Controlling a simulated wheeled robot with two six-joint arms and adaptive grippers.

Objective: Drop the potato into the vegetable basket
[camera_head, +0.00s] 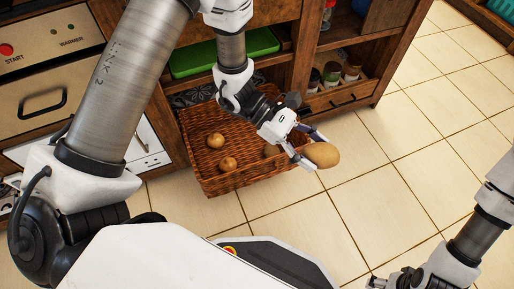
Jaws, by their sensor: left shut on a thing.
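A tan potato (323,155) is held at the tips of my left gripper (308,150), which is shut on it. In this view the potato shows just right of the brown wicker vegetable basket (205,183), over the tiled floor. The basket juts out from the wooden shelving. Inside it are a few potatoes (228,164), another one (216,140) and a third (271,150) partly hidden by my gripper. My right gripper (385,282) is at the bottom right edge, mostly cut off, and its jaws cannot be made out.
The wooden shelving (300,45) holds a green tray (222,52) above the basket and several jars (332,74) to the right. A drawer (340,97) sits below the jars. The tiled floor (400,160) at right is clear.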

